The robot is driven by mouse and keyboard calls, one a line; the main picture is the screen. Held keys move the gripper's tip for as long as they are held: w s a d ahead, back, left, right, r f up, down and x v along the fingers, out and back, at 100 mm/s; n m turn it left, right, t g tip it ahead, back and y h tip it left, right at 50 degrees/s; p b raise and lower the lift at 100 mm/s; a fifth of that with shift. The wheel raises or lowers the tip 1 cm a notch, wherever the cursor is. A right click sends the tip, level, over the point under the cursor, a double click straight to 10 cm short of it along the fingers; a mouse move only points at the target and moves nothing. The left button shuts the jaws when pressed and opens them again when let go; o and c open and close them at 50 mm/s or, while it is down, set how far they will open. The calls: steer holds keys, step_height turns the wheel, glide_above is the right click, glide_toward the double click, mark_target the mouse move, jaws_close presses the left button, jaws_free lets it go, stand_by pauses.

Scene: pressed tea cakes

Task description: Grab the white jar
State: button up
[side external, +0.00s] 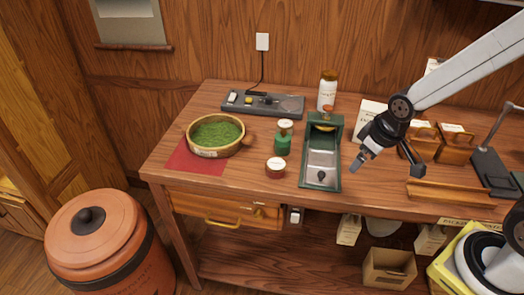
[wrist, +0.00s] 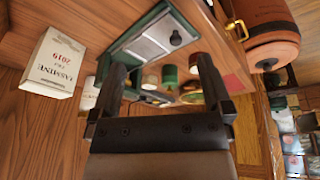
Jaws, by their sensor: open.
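The white jar (side external: 327,93) has a brown lid and stands upright near the back of the wooden bench in the side view, behind the green tray-like device. In the wrist view a white jar-like shape (wrist: 88,95) shows at the left, partly hidden by a finger. My gripper (side external: 388,164) is open and empty above the bench, right of the green device and to the right and front of the jar. Its two dark fingers stand apart in the wrist view (wrist: 160,72). They do not touch the jar.
The green device (side external: 307,172) stands left of my gripper. A white carton (side external: 368,118) marked Jasmine in the wrist view (wrist: 55,62) stands near the jar. A green jar (side external: 283,140), a small brown jar (side external: 276,170) and a bowl of green leaves (side external: 216,139) are further left.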

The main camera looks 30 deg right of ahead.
steer(key=w+d+r+n+t, duration=0.1)
steer(key=w+d+n+t, duration=0.1)
steer(key=w+d+n, duration=0.2)
steer(key=w+d+r+n+t+h, duration=0.1)
steer(key=w+n, duration=0.4)
steer(key=w, duration=0.5)
steer(key=w+d+r+n+t, duration=0.2)
steer(key=w+d+n+t, duration=0.1)
steer(key=w+d+n, duration=0.2)
steer(key=shift+w+d+r+n, duration=0.15)
steer(key=shift+w+d, duration=0.25)
steer(key=shift+w, duration=0.25)
steer(key=shift+w+d+r+n, duration=0.15)
steer(key=shift+w+d, duration=0.25)
steer(key=shift+w, duration=0.2)
steer(key=w+d+r+n+t, duration=0.1)
steer(key=w+d+n+t, duration=0.1)
steer(key=w+d+n, duration=0.6)
steer(key=n+t+y, duration=0.2)
steer(key=n, duration=1)
glide_above(336, 78)
steer(key=shift+f, duration=1.85)
steer(key=shift+f, duration=0.1)
step_height(336, 78, down, 4)
steer(key=shift+r, duration=0.25)
steer(key=shift+x, duration=1.4)
